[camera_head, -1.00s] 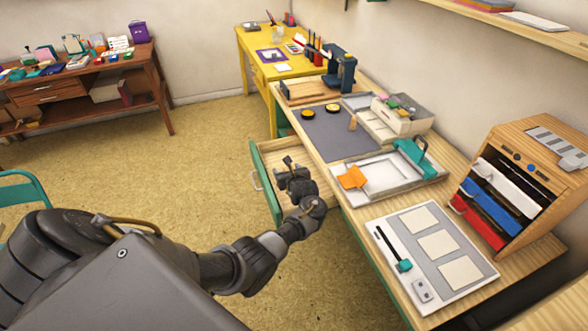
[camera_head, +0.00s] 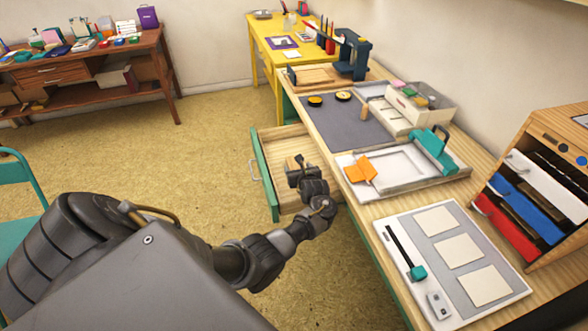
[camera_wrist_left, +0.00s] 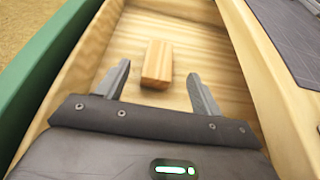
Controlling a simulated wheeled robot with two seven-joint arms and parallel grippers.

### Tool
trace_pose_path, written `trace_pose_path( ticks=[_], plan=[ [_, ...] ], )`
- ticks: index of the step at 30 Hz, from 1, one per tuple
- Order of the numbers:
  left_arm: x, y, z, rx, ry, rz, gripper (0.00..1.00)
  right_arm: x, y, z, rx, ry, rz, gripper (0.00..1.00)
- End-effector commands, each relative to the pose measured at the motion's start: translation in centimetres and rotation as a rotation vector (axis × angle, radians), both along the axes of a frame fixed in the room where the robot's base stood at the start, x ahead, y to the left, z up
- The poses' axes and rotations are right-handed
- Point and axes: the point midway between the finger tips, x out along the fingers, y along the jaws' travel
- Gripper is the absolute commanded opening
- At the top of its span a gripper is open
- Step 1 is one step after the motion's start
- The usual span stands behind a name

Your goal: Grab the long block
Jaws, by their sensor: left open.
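The long block is a wooden block (camera_wrist_left: 157,64) lying on the floor of an open drawer (camera_wrist_left: 190,32), seen in the left wrist view. It lies just beyond and between the fingertips of my left gripper (camera_wrist_left: 157,82), apart from both fingers. The left gripper is open and empty, with its fingers inside the drawer. In the head view my left gripper (camera_head: 295,166) is over the green-fronted drawer and mostly hides the block. My right gripper is not in view.
The drawer's green front (camera_head: 262,172) and wooden walls stand close around the gripper. The worktable (camera_head: 330,150) edge is to the right, with a grey mat (camera_head: 350,130), a white tray (camera_head: 375,195) and a white board (camera_head: 440,300).

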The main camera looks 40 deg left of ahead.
Motion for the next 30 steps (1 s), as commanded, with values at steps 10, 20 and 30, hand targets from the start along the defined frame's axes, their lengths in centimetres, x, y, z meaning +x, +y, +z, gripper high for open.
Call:
trace_pose_path(
  ticks=[10,20,30],
  plan=[
    [1.4,1.6,-0.9,-0.001,0.001,-0.002,0.66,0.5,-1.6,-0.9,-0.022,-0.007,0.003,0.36],
    [3.4,4.5,-3.0,0.000,0.000,-0.001,0.66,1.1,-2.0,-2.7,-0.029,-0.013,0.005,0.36],
    [4.1,5.3,-3.1,0.000,0.000,-0.004,0.66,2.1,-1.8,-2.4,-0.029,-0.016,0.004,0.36]
  ],
)
